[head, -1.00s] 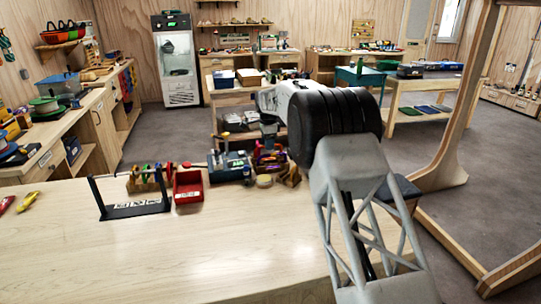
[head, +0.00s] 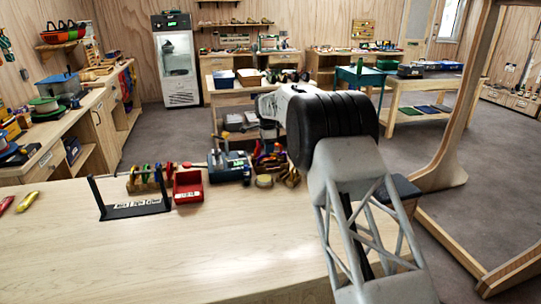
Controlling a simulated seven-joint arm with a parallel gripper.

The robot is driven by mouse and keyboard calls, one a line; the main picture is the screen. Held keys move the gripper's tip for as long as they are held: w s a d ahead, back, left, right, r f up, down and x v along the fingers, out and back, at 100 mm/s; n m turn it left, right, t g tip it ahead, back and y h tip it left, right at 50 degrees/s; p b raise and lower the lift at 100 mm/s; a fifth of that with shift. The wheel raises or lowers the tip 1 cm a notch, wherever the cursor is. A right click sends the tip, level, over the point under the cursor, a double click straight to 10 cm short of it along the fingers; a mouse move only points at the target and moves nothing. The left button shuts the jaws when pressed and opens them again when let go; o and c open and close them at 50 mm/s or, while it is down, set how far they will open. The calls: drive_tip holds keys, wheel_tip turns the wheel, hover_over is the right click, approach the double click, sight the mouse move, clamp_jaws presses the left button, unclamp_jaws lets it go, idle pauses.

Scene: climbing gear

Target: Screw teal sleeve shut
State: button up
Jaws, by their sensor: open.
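I cannot make out a teal sleeve in the head view. Several coloured pieces of gear, some of them green, hang in a row on a small wooden rack (head: 146,184) at the back of the bench, too small to tell apart. A yellow piece of gear (head: 28,202) and a red one (head: 6,204) lie at the bench's left edge. My arm rises at the right and reaches away over the bench's back.
The bench's front and middle are bare. A wooden frame post (head: 455,110) stands at the right.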

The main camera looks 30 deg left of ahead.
drive_tip(key=shift+w+a, duration=0.45)
drive_tip(key=shift+w, duration=0.05)
idle(0.5)
drive_tip(key=shift+r, duration=1.4)
drive_tip(key=shift+s, duration=0.1)
idle(0.3)
drive_tip(key=shift+s+d, duration=0.4)
drive_tip(key=shift+d, duration=0.1)
drive_tip(key=shift+f, duration=0.1)
drive_tip(key=shift+f, duration=1.3)
drive_tip(key=shift+w+a, duration=0.2)
drive_tip(key=shift+a, duration=0.1)
drive_tip(key=shift+w+a, duration=0.25)
idle(0.4)
